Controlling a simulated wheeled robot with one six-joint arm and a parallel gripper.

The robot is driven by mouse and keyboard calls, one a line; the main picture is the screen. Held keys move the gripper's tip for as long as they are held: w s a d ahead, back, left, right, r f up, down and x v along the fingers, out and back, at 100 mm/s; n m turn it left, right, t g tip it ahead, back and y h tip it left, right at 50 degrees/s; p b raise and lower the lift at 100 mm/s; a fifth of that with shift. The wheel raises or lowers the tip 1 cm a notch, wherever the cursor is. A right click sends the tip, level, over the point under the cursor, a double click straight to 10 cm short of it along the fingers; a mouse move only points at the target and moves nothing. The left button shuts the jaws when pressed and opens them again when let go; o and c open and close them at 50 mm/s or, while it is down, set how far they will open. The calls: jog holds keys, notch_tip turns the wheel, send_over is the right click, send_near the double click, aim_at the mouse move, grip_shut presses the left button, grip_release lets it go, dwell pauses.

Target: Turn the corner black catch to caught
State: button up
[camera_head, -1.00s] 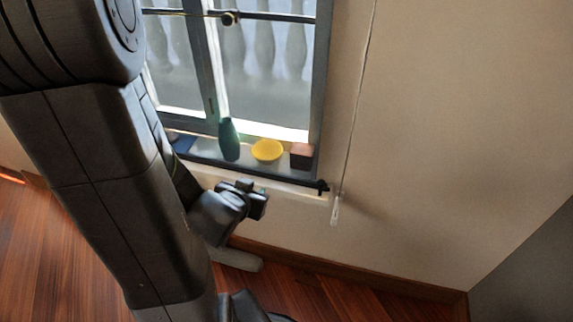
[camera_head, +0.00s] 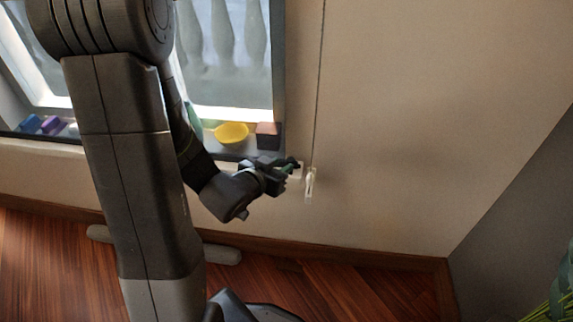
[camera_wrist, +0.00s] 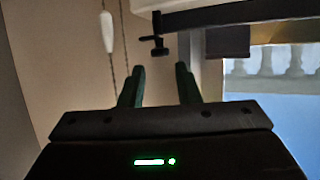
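The black catch (camera_wrist: 157,43) shows in the wrist view at the corner of the dark window frame, a short bar with a knob on a stem. It lies just beyond the fingertips, roughly in line with the gap between them. My gripper (camera_wrist: 160,80) is open, with two green fingers apart and nothing between them. In the head view my gripper (camera_head: 288,168) is at the lower right corner of the window, and the catch there is hard to tell from the fingers. I see no contact between fingers and catch.
A white cord pull (camera_head: 310,184) hangs close right of my gripper; it also shows in the wrist view (camera_wrist: 107,32). A yellow bowl (camera_head: 231,133) and a brown block (camera_head: 268,135) stand on the sill. The wall farther right is clear.

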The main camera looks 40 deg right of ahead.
aim_at(290, 160)
jog(key=shift+x, duration=2.1)
jog(key=shift+r, duration=0.1)
jog(key=shift+c, duration=0.4)
grip_shut()
jog(key=shift+b, duration=0.35)
